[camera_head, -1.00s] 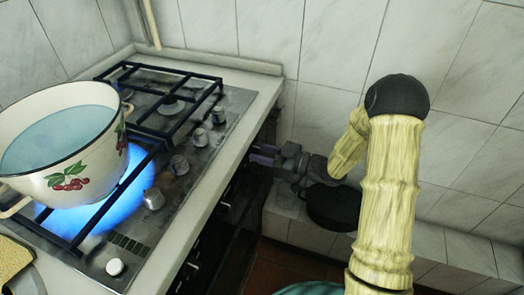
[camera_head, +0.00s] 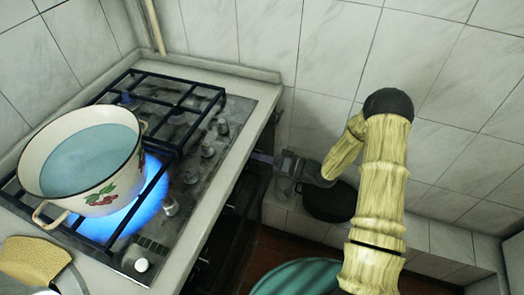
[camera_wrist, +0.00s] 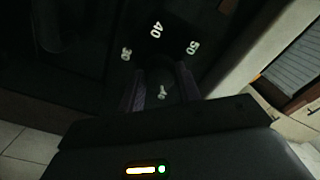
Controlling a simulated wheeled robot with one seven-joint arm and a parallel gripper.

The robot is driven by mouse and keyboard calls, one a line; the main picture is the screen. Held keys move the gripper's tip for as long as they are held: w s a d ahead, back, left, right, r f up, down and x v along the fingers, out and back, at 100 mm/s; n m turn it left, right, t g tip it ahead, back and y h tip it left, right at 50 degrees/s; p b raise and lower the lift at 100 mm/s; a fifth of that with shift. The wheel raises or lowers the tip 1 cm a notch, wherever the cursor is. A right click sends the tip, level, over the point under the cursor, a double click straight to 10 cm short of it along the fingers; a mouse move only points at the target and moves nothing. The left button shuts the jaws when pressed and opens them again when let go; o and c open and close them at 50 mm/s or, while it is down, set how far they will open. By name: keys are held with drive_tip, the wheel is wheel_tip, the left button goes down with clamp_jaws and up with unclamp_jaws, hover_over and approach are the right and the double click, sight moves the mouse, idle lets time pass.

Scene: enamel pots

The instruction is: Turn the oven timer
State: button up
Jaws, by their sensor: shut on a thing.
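The oven timer (camera_wrist: 157,31) is a dark dial with white numbers 30, 40 and 50, seen close up in the wrist view. My gripper (camera_wrist: 162,88) has its two purplish fingers shut on the timer's dark knob, whose outline is hard to make out. In the head view my gripper (camera_head: 263,158) reaches the oven's front face just below the counter edge. The timer itself is hidden there.
The stove (camera_head: 212,130) has a lit blue burner under a cherry-patterned enamel pot (camera_head: 105,195) of bluish liquid. A black pot (camera_head: 330,202) stands on a tiled ledge behind my arm. A teal round thing (camera_head: 295,280) is at the bottom.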

drive_tip(key=shift+r+m+p, duration=0.1)
drive_tip(key=shift+m+p, duration=0.5)
drive_tip(key=shift+m, duration=0.5)
drive_tip(key=o, duration=0.9)
drive_tip(key=shift+w, duration=0.1)
drive_tip(key=v, duration=1.7)
drive_tip(key=shift+d, duration=0.15)
